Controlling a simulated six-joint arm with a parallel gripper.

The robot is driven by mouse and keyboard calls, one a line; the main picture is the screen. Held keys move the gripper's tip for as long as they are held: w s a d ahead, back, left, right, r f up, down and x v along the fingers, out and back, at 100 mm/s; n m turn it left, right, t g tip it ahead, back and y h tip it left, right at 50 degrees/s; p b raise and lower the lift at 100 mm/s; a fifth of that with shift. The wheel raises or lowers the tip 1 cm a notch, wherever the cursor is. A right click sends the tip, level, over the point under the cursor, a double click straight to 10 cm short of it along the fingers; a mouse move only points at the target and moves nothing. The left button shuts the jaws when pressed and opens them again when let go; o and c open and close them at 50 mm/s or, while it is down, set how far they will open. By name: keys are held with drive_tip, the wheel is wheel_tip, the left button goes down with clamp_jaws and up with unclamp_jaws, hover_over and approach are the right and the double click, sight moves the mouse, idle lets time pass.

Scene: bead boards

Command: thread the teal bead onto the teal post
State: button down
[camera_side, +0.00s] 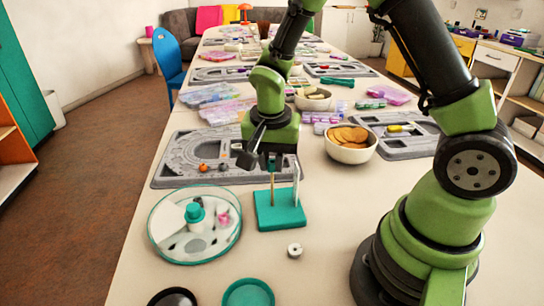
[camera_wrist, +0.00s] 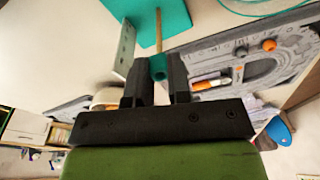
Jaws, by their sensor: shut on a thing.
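My gripper (camera_wrist: 157,85) is shut on the teal bead (camera_wrist: 158,69), which sits between the fingertips in the wrist view. A thin wooden post (camera_wrist: 158,30) stands on a teal base (camera_wrist: 175,14) and runs to the bead in that view. In the side view my gripper (camera_side: 271,162) hangs above the teal base (camera_side: 280,216), right over the post (camera_side: 272,188). The bead is hard to make out there. I cannot tell whether the bead is around the post's tip or just above it. A pale upright plate (camera_side: 295,188) stands on the base beside the post.
A round clear dish (camera_side: 153,235) with a teal knob and small pieces stands to the left. A small white bead (camera_side: 295,250) lies in front. A grey bead board (camera_side: 172,160) is behind, and a bowl of crackers (camera_side: 348,155) stands to the right.

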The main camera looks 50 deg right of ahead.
drive_tip(key=shift+f, duration=0.5)
idle(0.4)
drive_tip(key=shift+f, duration=0.7)
drive_tip(key=c, duration=1)
unclamp_jaws()
drive_tip(key=r, duration=0.6)
drive_tip(key=a+r, duration=0.1)
drive_tip(key=r, duration=0.2)
drive_tip(key=shift+s+r, duration=0.3)
drive_tip(key=shift+r, duration=0.1)
